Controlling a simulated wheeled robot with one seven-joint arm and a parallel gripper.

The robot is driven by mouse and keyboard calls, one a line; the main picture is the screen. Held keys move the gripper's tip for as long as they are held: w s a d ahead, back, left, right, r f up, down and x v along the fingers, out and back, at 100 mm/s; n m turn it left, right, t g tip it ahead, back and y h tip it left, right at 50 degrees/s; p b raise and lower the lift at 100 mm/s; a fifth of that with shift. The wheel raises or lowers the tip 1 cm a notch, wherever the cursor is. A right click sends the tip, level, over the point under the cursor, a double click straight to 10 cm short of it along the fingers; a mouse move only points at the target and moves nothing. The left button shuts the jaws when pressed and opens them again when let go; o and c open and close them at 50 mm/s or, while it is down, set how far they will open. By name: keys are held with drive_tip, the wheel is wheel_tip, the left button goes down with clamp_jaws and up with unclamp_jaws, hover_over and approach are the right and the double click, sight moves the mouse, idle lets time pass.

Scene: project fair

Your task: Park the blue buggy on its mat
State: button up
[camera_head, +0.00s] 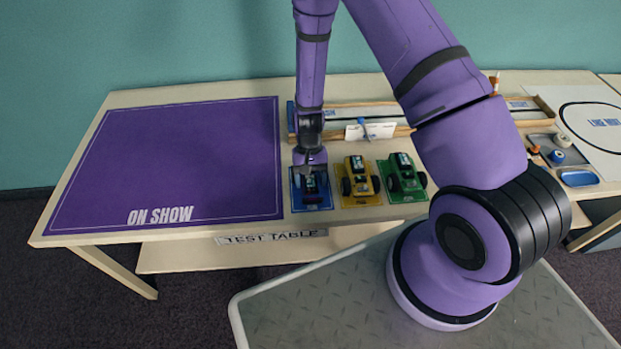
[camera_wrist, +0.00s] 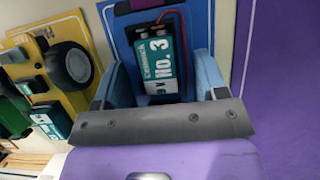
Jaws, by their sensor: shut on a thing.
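The blue buggy (camera_head: 312,184) is at the blue mat (camera_head: 297,204), left of two other buggies. It is largely covered by my gripper in the head view. The wrist view shows its dark and teal battery block (camera_wrist: 160,62), marked No. 3, with a red wire. The blue mat (camera_wrist: 200,22) with its white edge line lies under it. My gripper (camera_head: 310,170) points down over the buggy and is shut on it. In the wrist view my gripper (camera_wrist: 160,80) has a finger on either side of the block. I cannot tell whether the wheels touch the mat.
A yellow buggy (camera_head: 357,177) and a green buggy (camera_head: 404,174) stand close to the right on their own mats. A large, empty purple ON SHOW mat (camera_head: 190,160) lies to the left. A wood-edged track (camera_head: 345,112) runs behind. Small items (camera_head: 558,155) lie at the far right.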

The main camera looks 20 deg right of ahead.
drive_tip(key=o, duration=0.9)
drive_tip(key=shift+o, duration=0.2)
drive_tip(key=w+d+r+n+t, duration=0.1)
drive_tip(key=w+r, duration=0.1)
drive_tip(key=r, duration=1)
drive_tip(key=w+d+r+t, duration=0.1)
drive_tip(key=w+r, duration=0.1)
drive_tip(key=r, duration=1)
drive_tip(key=s+d+r+t, duration=0.2)
drive_tip(key=s+r, duration=0.2)
drive_tip(key=r, duration=0.9)
drive_tip(key=s+d+r+n+t, duration=0.1)
drive_tip(key=s+r+t, duration=0.1)
drive_tip(key=s+r, duration=0.5)
drive_tip(key=s+d+r+n+t+h, duration=0.1)
drive_tip(key=s+d+r+t, duration=0.1)
drive_tip(key=s+r, duration=0.6)
drive_tip(key=s+t, duration=0.1)
drive_tip(key=s, duration=0.4)
drive_tip(key=shift+d+n, duration=0.15)
drive_tip(key=shift+n, duration=0.15)
